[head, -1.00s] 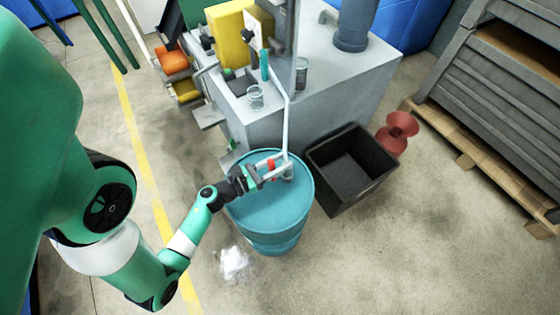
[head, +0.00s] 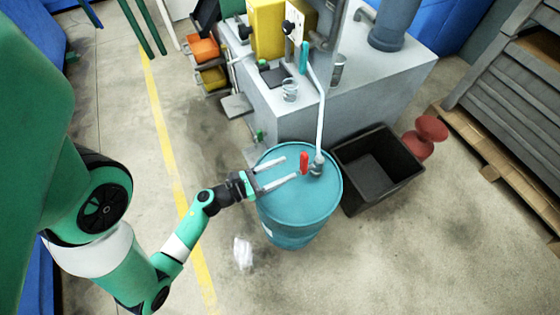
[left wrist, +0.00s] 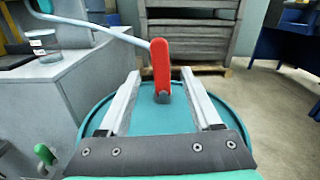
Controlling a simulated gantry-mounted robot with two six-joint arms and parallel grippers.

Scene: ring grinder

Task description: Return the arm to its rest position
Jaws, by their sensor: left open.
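My left gripper (head: 279,171) is open and empty, its two pale fingers spread over the left part of the lid of a teal drum (head: 293,230). A red handle (head: 304,163) stands on the drum lid just beyond the fingertips. In the left wrist view the red handle (left wrist: 161,68) is upright and shows between the fingers (left wrist: 165,90), with no finger seen to touch it. A pale pipe (head: 321,110) rises from a fitting beside the handle toward the grey machine. My right gripper is not in view.
The grey machine (head: 350,95) stands behind the drum, with a glass jar (head: 290,89) on its top. A black bin (head: 378,170) and a red spool-shaped object (head: 425,138) are to the right. Bare floor lies in front of the drum, with a white patch (head: 243,253) on it.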

